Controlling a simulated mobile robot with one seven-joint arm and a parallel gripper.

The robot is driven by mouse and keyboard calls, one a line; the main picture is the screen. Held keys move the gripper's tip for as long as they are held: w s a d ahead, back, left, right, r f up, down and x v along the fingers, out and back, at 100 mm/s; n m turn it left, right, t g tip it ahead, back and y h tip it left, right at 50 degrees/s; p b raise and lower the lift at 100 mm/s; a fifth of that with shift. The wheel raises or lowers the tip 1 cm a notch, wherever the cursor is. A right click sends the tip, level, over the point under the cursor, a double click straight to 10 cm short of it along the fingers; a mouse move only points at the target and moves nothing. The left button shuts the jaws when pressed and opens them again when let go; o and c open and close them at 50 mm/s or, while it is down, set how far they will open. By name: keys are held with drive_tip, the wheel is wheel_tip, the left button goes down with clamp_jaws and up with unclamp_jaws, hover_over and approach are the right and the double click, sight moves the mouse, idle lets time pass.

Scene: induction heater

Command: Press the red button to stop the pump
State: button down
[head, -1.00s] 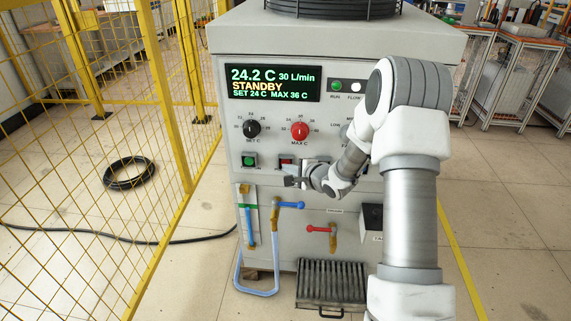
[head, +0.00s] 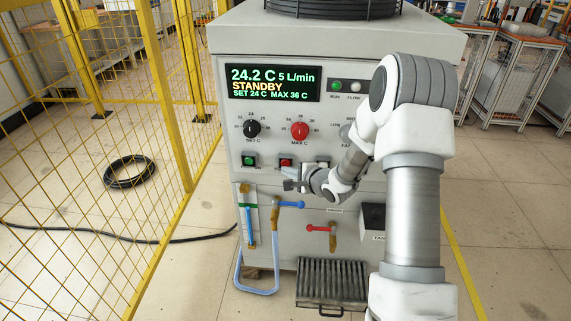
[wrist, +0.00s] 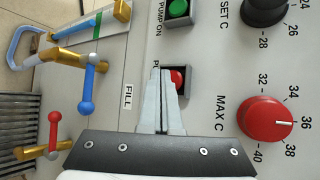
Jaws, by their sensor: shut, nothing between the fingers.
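The red button (head: 286,163) sits in a dark square frame on the front panel, right of the green button (head: 249,160). In the wrist view the red button (wrist: 177,79) shows just beyond my gripper's fingertips, partly hidden by them. My gripper (head: 291,184) is shut and empty, a little below the red button in the head view. In the wrist view its fingers (wrist: 164,72) lie together; I cannot tell whether they touch the button or its frame. The display (head: 272,83) reads STANDBY, 24.2 C and 5 L/min.
The red MAX C knob (wrist: 265,122) and black SET C knob (head: 252,128) are above the buttons. A blue-handled valve (head: 290,204) and a red-handled valve (head: 320,228) stick out below. A yellow mesh fence (head: 110,150) stands at the left.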

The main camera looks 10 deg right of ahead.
drive_tip(key=shift+s+a, duration=0.25)
drive_tip(key=shift+s, duration=0.55)
drive_tip(key=shift+s+a, duration=0.25)
drive_tip(key=shift+s, duration=0.55)
drive_tip(key=shift+s+a, duration=0.25)
drive_tip(key=shift+s, duration=0.55)
drive_tip(key=s+a, duration=0.3)
drive_tip(key=s, duration=0.7)
drive_tip(key=shift+s+a, duration=0.2)
drive_tip(key=shift+s, duration=0.05)
